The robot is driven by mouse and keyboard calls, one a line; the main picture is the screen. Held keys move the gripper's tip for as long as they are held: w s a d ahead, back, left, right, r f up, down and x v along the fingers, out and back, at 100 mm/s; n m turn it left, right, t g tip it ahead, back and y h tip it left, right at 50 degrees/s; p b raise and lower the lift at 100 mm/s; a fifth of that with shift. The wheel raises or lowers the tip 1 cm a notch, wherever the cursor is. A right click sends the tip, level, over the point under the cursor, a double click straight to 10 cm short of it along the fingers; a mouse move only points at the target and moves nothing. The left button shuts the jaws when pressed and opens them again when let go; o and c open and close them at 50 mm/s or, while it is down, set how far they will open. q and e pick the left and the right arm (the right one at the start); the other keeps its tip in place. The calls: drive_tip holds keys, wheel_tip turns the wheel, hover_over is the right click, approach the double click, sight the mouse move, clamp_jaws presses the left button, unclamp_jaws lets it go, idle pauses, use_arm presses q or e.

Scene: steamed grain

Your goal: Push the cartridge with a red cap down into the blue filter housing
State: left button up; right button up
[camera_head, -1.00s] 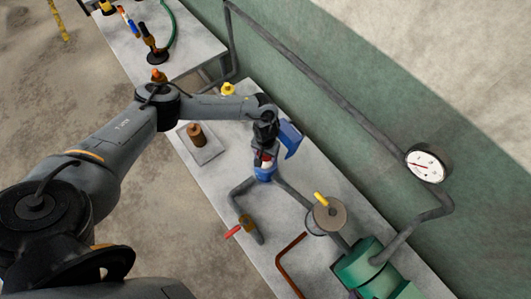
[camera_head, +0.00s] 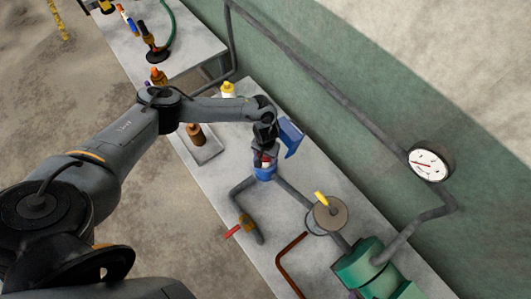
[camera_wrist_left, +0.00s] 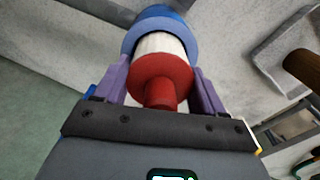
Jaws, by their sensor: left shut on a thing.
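The cartridge with a red cap (camera_wrist_left: 160,75) has a white body and stands in line with the blue filter housing (camera_wrist_left: 158,22) in the left wrist view. Its lower end is inside the housing's rim, and a band of white still shows above it. My left gripper (camera_wrist_left: 162,88) has purple fingers on either side of the red cap and is shut on it. In the head view my left gripper (camera_head: 264,157) is directly above the blue housing (camera_head: 264,174), and the gripper hides most of the cartridge. My right gripper is not in view.
The housing joins grey pipes on the bench (camera_head: 290,150). Nearby are a red-handled valve (camera_head: 232,231), a round flange with a yellow handle (camera_head: 328,215) and a green pump (camera_head: 362,262). A brown bottle (camera_head: 195,135) stands on a tray (camera_head: 208,154). A gauge (camera_head: 428,164) is on the wall.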

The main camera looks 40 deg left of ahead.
use_arm(q)
drive_tip(key=shift+f+b, duration=0.6)
drive_tip(key=shift+f, duration=0.6)
drive_tip(key=o, duration=1.4)
drive_tip(key=shift+o, duration=1.3)
drive_tip(key=shift+r, duration=0.1)
wheel_tip(320, 180, up, 11)
drive_tip(key=shift+f+p, duration=0.15)
drive_tip(key=shift+p, duration=0.55)
wheel_tip(320, 180, up, 5)
drive_tip(key=p, duration=0.6)
drive_tip(key=shift+p, duration=0.3)
